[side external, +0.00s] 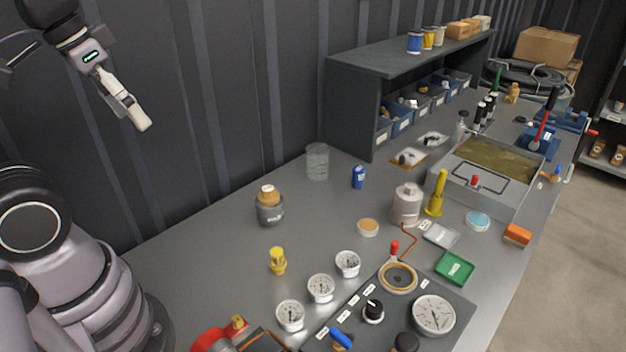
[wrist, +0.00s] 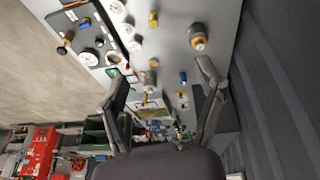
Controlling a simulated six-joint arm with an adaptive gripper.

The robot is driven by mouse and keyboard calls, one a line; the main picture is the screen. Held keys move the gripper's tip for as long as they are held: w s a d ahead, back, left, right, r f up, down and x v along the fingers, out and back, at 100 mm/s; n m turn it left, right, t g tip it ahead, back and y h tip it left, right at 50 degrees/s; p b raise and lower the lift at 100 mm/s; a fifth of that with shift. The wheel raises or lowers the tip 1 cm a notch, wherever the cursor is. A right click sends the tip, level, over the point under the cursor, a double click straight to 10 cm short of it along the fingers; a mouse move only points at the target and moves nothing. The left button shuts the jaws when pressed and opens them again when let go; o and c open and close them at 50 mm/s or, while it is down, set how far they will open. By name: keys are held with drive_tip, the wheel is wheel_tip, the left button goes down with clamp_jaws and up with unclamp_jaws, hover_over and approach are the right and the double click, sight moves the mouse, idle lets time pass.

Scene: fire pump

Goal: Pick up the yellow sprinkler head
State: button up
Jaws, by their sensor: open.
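The yellow sprinkler head (side external: 278,260) stands on the grey bench, left of the row of gauges. It also shows as a small yellow piece near the top of the wrist view (wrist: 153,19). My gripper (side external: 138,119) is high above the bench at the upper left of the side view, well apart from the sprinkler head. In the wrist view my gripper (wrist: 161,72) has its two fingers spread wide, with nothing held between them.
Several white gauges (side external: 320,288) stand just right of the sprinkler head. A dark jar with a tan top (side external: 270,207) stands behind it. A control panel (side external: 322,335) lies in front. Bare bench (side external: 205,255) lies to its left; the ribbed wall runs behind.

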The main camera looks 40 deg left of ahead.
drive_tip(key=w+d+f+n+g+h, duration=0.2)
drive_tip(key=d+f+g+h, duration=0.2)
drive_tip(key=f+g, duration=0.15)
drive_tip(key=n+t+h, duration=0.9)
drive_tip(key=n+h, duration=0.4)
drive_tip(key=n, duration=0.4)
hover_over(276, 250)
drive_tip(key=s, duration=0.2)
wheel_tip(276, 250, down, 18)
drive_tip(key=a+f+n+t+y, duration=0.1)
drive_tip(key=f+n+t+y, duration=0.1)
drive_tip(key=f, duration=0.2)
drive_tip(key=s+a+f+n+t+y, duration=0.1)
drive_tip(key=f+n+t+y, duration=0.1)
drive_tip(key=f+n, duration=0.1)
drive_tip(key=a+f+n+t+y, duration=0.1)
drive_tip(key=f+n+t+y, duration=0.1)
drive_tip(key=f+n, duration=0.1)
drive_tip(key=shift+s+f, duration=0.35)
drive_tip(key=shift+f, duration=0.55)
drive_tip(key=shift+f+t, duration=0.15)
drive_tip(key=shift+t, duration=0.1)
drive_tip(key=shift+x, duration=2.45)
clamp_jaws()
